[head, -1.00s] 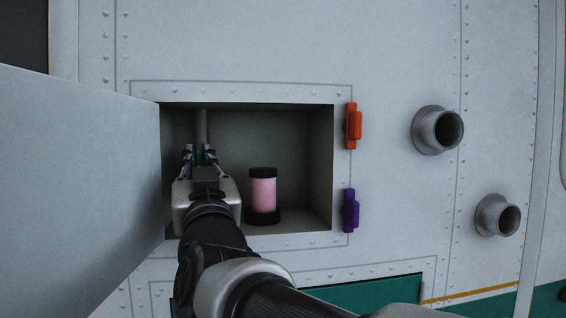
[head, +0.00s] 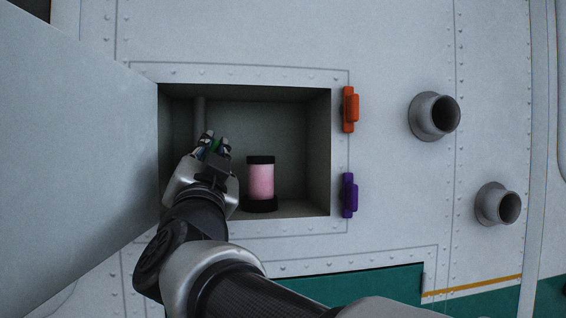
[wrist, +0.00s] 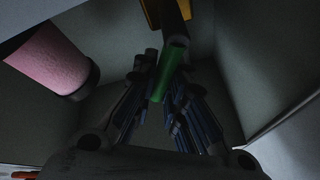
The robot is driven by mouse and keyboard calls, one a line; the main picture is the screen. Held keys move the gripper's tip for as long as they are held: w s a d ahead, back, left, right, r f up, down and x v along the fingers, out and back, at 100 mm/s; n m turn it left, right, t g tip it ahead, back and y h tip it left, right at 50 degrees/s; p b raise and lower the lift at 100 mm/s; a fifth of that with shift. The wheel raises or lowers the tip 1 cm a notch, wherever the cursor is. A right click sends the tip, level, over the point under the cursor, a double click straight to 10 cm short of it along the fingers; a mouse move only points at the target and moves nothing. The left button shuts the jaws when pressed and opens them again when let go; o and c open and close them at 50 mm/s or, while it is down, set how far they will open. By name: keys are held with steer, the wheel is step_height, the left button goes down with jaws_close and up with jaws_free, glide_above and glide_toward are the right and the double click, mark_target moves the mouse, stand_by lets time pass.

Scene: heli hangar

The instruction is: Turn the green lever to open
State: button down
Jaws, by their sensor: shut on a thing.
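The green lever (head: 213,147) is inside the open compartment, at its left side, mostly hidden by my fingers. In the wrist view the green lever (wrist: 167,76) runs between the fingers, slanting from a dark round fitting. My gripper (head: 214,142) reaches into the compartment and is shut on the lever, with its fingertips tilted to the right. The wrist view shows the fingers of my gripper (wrist: 165,82) on both sides of the lever.
A pink canister (head: 261,181) with black ends stands just right of my gripper. A grey pipe (head: 200,112) rises behind. The open door (head: 80,150) is at the left. Orange (head: 349,109) and purple (head: 348,195) latches sit right of the opening.

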steer(key=shift+w+d+f+m+h+b, duration=0.1)
steer(key=shift+d+f+m+h+b, duration=0.15)
steer(key=shift+m+h, duration=0.75)
steer(key=shift+d+f+m+h+b, duration=0.3)
steer(key=shift+m+h, duration=0.15)
steer(key=shift+m, duration=1.1)
steer(key=shift+w+d+f+m+h+b, duration=0.1)
steer(key=shift+d+f+m+h+b, duration=0.15)
steer(key=shift+m+h, duration=0.75)
steer(key=shift+m+y, duration=0.25)
steer(key=shift+m, duration=0.1)
steer(key=c, duration=1.6)
jaws_free()
steer(key=v, duration=0.7)
steer(key=shift+s, duration=0.25)
steer(key=shift+f, duration=0.1)
